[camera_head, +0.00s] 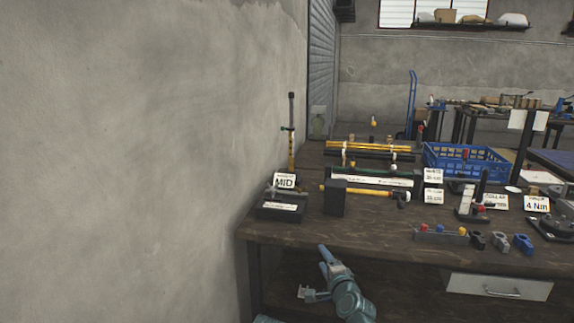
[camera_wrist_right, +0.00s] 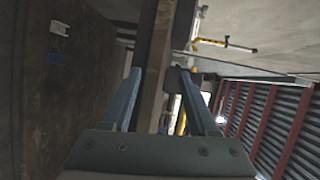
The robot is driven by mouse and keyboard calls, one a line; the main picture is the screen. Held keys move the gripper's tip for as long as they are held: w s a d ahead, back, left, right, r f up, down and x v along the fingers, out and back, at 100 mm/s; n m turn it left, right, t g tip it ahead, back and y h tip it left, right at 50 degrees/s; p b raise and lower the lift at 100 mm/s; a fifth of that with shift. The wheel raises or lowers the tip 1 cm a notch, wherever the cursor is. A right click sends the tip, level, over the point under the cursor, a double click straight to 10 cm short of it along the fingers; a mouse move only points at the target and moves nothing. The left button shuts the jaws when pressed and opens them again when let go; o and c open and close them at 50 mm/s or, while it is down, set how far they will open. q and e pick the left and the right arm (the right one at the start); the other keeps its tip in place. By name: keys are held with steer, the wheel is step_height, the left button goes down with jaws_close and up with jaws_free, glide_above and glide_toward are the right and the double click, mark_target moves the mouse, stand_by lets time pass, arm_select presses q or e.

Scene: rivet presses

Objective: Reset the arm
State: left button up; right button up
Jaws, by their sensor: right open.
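My right gripper (camera_head: 324,255) is at the front edge of the wooden workbench (camera_head: 290,232), low and left of its middle, with its fingers pointing up and away. In the right wrist view my right gripper (camera_wrist_right: 160,75) shows two blue-grey fingers spread apart. I see nothing held between them; a brown beam-like edge runs behind the gap. In the head view the gripper is apart from the tools on the bench top. My left gripper is not in view.
On the bench stand a black block (camera_head: 334,198), a yellow-handled tool (camera_head: 368,192), a MID sign (camera_head: 284,181) and a blue crate (camera_head: 464,162). Small clamps (camera_head: 499,241) lie near the front right. A drawer (camera_head: 499,287) hangs below. A bare wall (camera_head: 120,150) fills the left.

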steer(key=s+a+f+n+g, duration=0.2)
steer(key=s+f+n+g, duration=0.35)
steer(key=f, duration=0.25)
steer(key=s+d+f+n+g+h, duration=0.2)
steer(key=s+d+f+n+g, duration=0.25)
steer(key=s, duration=0.35)
steer(key=s+d+f+n+g+h, duration=0.1)
steer(key=s+d+f+n+g, duration=0.2)
steer(key=s+f+n+g, duration=0.25)
steer(key=s+a+r+n+p, duration=0.1)
steer(key=s+a+r+p, duration=0.2)
steer(key=r+p, duration=0.5)
steer(key=s+a+r+n+h+p, duration=0.1)
steer(key=s+a+r+p, duration=0.2)
steer(key=r+p, duration=0.5)
steer(key=s+a+r+n+p, duration=0.1)
steer(key=a+r+p, duration=0.3)
steer(key=r+p, duration=0.5)
steer(key=shift+s+h, duration=0.3)
steer(key=shift+s, duration=0.6)
steer(key=shift+n, duration=0.25)
